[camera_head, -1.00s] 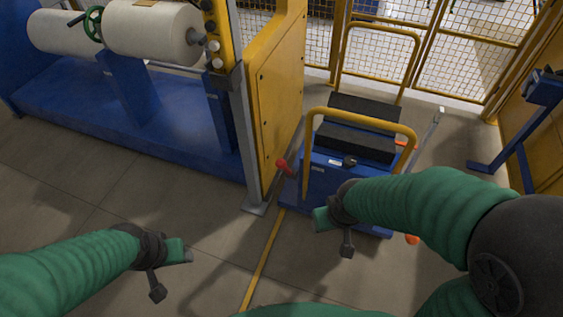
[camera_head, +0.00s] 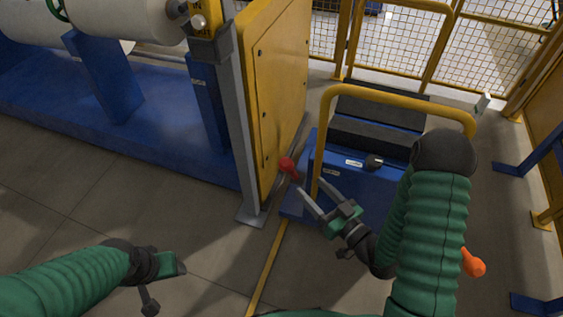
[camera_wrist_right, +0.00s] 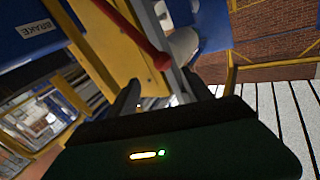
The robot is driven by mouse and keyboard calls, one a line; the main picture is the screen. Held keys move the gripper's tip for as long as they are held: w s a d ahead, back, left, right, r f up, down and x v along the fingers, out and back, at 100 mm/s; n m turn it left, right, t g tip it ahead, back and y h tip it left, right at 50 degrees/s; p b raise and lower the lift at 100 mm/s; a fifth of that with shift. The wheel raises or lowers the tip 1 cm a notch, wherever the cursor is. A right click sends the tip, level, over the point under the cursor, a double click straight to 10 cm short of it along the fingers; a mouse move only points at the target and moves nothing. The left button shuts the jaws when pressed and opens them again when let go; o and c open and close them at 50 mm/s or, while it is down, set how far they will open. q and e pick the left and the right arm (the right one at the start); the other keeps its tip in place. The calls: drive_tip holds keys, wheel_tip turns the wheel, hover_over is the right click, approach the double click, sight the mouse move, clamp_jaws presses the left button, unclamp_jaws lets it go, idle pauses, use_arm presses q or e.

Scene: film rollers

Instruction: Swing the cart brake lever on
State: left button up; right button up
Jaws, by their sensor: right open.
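The blue cart (camera_head: 345,185) with a yellow push handle (camera_head: 395,92) stands right of centre. Its brake lever ends in a red knob (camera_head: 287,165) at the cart's left side. In the right wrist view the red lever (camera_wrist_right: 135,32) slants down to its round knob (camera_wrist_right: 162,61), close ahead of the fingers, beside a white BRAKE label (camera_wrist_right: 40,28). My right gripper (camera_head: 315,194) is open, its fingertips just short of the knob; it is not closed on it. My left gripper (camera_head: 172,265) is low at the left, over bare floor; its jaw state is unclear.
A yellow machine panel (camera_head: 275,85) with a grey post (camera_head: 240,130) stands close left of the knob. Mesh fencing (camera_head: 460,50) closes the back. An orange knob (camera_head: 473,262) shows beside my right arm. Grey floor lies open at front left.

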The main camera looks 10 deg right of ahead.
sight(283, 161)
drive_tip(key=b+x, duration=0.7)
drive_tip(key=x, duration=0.6)
drive_tip(key=shift+w+a+f, duration=0.1)
drive_tip(key=shift+w+a, duration=0.2)
use_arm(q)
drive_tip(key=s+x, duration=0.2)
drive_tip(key=x, duration=0.7)
drive_tip(key=shift+a+f, duration=0.15)
drive_tip(key=shift+a, duration=0.25)
use_arm(e)
drive_tip(key=shift+w+a, duration=0.35)
drive_tip(key=shift+w, duration=0.05)
use_arm(q)
drive_tip(key=shift+w, duration=0.15)
use_arm(e)
clamp_jaws()
